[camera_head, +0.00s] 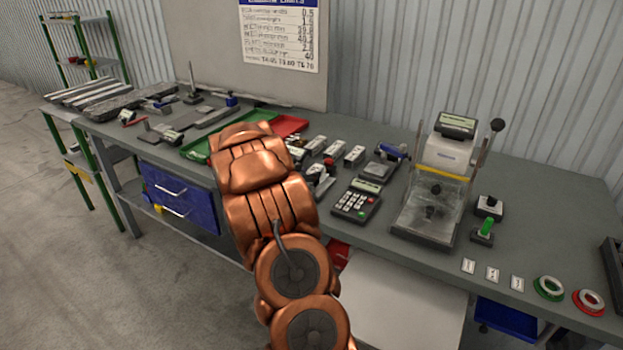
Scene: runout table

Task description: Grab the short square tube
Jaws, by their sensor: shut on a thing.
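My copper-coloured arm reaches from the bottom of the picture up over the middle of the workbench. My gripper does not show; the arm's own links cover the place where it would be. I cannot pick out the short square tube with certainty. Long grey bars and tubes (95,95) lie side by side at the bench's far left end. The part of the bench behind my arm is hidden.
The grey workbench (545,205) carries green (200,150) and red (288,125) trays partly behind my arm, several small labelled blocks (355,155), a keypad device (356,202) and a clear-guarded press (432,200). Blue drawers (178,195) hang below. The right front holds tags and rings.

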